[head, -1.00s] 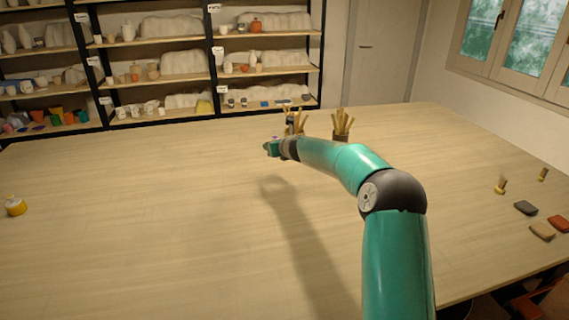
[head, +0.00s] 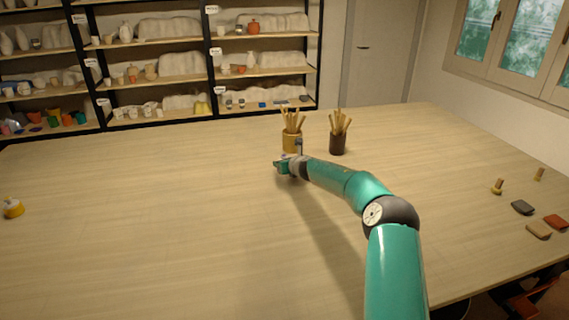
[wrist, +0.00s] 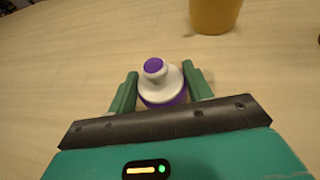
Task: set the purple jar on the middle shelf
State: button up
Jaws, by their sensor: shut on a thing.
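The purple jar (wrist: 164,86) shows in the wrist view, with a white shoulder, a purple top and a purple lower body. My gripper (wrist: 160,88) has one green finger on each side of it and is shut on it. In the head view my gripper (head: 280,165) is low over the table, just in front of the yellow-brown pot of sticks; the jar is hidden there. I cannot tell whether the jar touches the table. The middle shelf (head: 270,75) of the rack stands beyond the table's far edge, holding pale blocks and small pots.
The yellow-brown pot (head: 291,142) stands close beyond my gripper and shows in the wrist view (wrist: 214,12). A dark pot of sticks (head: 338,145) is right of it. A yellow jar (head: 13,208) is far left; sponges (head: 540,230) lie right.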

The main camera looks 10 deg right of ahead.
jog(key=o, duration=1.2)
jog(key=v, duration=1)
jog(key=shift+s+d+r, duration=0.1)
jog(key=shift+s+r, duration=0.05)
jog(key=shift+s, duration=0.1)
jog(key=shift+s+r, duration=0.3)
jog(key=shift+s, duration=0.4)
